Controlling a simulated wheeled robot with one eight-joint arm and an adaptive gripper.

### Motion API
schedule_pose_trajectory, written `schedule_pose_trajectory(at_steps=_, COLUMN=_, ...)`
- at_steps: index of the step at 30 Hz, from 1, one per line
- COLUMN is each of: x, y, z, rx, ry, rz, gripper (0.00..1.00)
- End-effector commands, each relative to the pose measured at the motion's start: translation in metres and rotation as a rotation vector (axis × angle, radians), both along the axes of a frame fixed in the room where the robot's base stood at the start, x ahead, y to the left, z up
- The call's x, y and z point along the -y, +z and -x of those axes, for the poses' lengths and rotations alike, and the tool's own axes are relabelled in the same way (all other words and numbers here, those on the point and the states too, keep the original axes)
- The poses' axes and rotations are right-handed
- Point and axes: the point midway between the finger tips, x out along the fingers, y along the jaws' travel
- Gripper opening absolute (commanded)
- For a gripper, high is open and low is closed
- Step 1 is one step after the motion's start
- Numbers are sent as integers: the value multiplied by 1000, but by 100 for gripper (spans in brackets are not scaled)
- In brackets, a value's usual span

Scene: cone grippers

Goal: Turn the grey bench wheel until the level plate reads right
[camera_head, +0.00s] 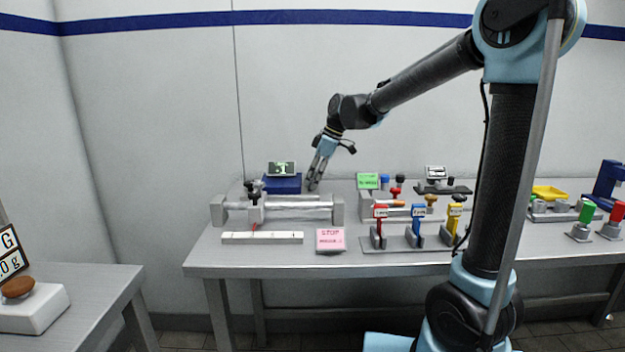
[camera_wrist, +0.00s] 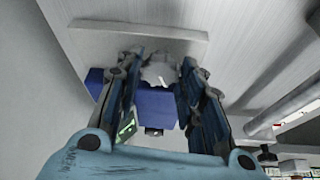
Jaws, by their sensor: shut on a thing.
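My gripper (camera_head: 314,184) reaches down to the back of the bench, just right of a blue block (camera_head: 283,186). In the wrist view my gripper (camera_wrist: 157,80) has its two fingers on either side of the grey scalloped wheel (camera_wrist: 160,71), shut on it. A short white mark shows on the wheel. The wheel is hidden in the head view. A small plate with a dark green face and a pale figure (camera_head: 281,169) stands on the block. A green face (camera_wrist: 126,128) also shows beside the left finger in the wrist view. Its reading is too small to tell.
A slide rail with a red pointer (camera_head: 254,212) and a pink stop note (camera_head: 330,239) lie in front. Right of my gripper are a green note (camera_head: 368,181) and red, blue and yellow levers (camera_head: 418,222). A side table (camera_head: 95,290) is at left.

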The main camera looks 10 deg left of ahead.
Motion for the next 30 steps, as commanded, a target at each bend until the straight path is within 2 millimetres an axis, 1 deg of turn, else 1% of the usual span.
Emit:
schedule_pose_trajectory(at_steps=4, x=1, y=0, z=2, rx=-1, ry=-56, rz=0, gripper=12)
schedule_pose_trajectory(at_steps=14, x=1, y=0, z=2, rx=-2, ry=-67, rz=0, gripper=12)
schedule_pose_trajectory(at_steps=15, x=1, y=0, z=2, rx=-2, ry=-67, rz=0, gripper=40)
schedule_pose_trajectory(at_steps=17, x=1, y=0, z=1, rx=-2, ry=-67, rz=0, gripper=54)
schedule_pose_trajectory(at_steps=18, x=1, y=0, z=1, rx=-2, ry=-67, rz=0, gripper=56)
schedule_pose_trajectory(at_steps=26, x=1, y=0, z=1, rx=-1, ry=-67, rz=-1, gripper=56)
schedule_pose_trajectory(at_steps=30, x=3, y=4, z=0, rx=-1, ry=-68, rz=-1, gripper=56)
